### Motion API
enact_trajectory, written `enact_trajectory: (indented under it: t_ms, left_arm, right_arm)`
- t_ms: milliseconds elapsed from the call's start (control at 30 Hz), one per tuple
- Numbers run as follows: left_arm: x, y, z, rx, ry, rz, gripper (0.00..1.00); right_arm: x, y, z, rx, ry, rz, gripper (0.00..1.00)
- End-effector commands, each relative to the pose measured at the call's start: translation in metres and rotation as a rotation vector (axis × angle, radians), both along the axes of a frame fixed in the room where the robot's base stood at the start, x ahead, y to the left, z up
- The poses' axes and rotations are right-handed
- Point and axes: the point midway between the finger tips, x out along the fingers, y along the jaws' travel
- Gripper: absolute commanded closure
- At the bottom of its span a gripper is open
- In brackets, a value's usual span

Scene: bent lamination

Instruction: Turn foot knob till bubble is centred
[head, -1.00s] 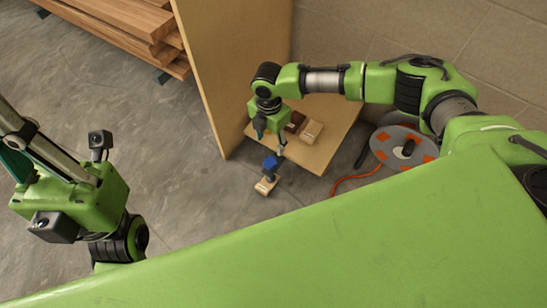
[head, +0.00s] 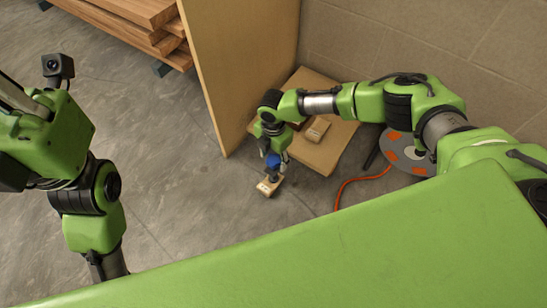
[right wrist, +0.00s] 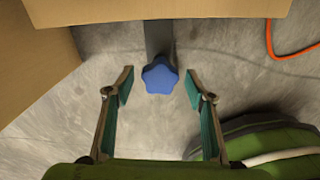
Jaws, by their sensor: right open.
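The blue star-shaped foot knob (head: 273,160) stands above a small wooden block (head: 269,187) on the floor. In the right wrist view the knob (right wrist: 160,78) lies between the fingertips of my right gripper (right wrist: 159,86), with a gap on each side. My right gripper (head: 272,143) is open and comes down over the knob from above in the head view. The bubble is not visible in either view. My left wrist is at the left edge of the head view, and its fingers are out of frame.
A tall wooden panel (head: 225,60) and a low board (head: 330,150) with a small block (head: 317,129) on it stand close to the knob. A grey and orange disc (head: 398,150) and an orange cable (head: 345,182) lie right. Stacked planks (head: 135,30) are at the back left. Bare floor (head: 170,185) lies left.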

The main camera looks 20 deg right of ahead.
Motion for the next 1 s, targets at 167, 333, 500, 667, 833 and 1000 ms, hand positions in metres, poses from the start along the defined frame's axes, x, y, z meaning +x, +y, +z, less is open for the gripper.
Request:
enact_trajectory:
  t_ms: [167, 333, 500, 667, 833, 1000]
  left_arm:
    - [0.000, 0.000, 0.000, 0.000, 0.000, 0.000, 1.00]
    - [0.000, 0.000, 0.000, 0.000, -0.001, 0.000, 1.00]
    - [-0.001, 0.000, 0.002, -0.001, -0.003, -0.001, 1.00]
    - [-0.002, 0.001, 0.006, -0.007, -0.001, -0.002, 1.00]
    - [0.008, 0.002, -0.008, -0.004, 0.074, -0.003, 1.00]
    - [0.008, 0.004, -0.014, -0.009, 0.124, -0.006, 1.00]
  right_arm:
    - [0.000, 0.000, 0.000, 0.000, 0.000, 0.000, 0.74]
    - [0.000, 0.000, 0.000, 0.000, 0.000, 0.000, 0.89]
    - [-0.001, 0.000, 0.001, 0.001, 0.001, -0.012, 0.89]
    - [-0.001, 0.001, 0.002, 0.002, 0.001, -0.059, 0.89]
    - [-0.003, 0.001, 0.003, 0.002, 0.004, -0.164, 0.89]
    - [-0.003, 0.001, 0.004, 0.003, 0.004, -0.311, 0.89]
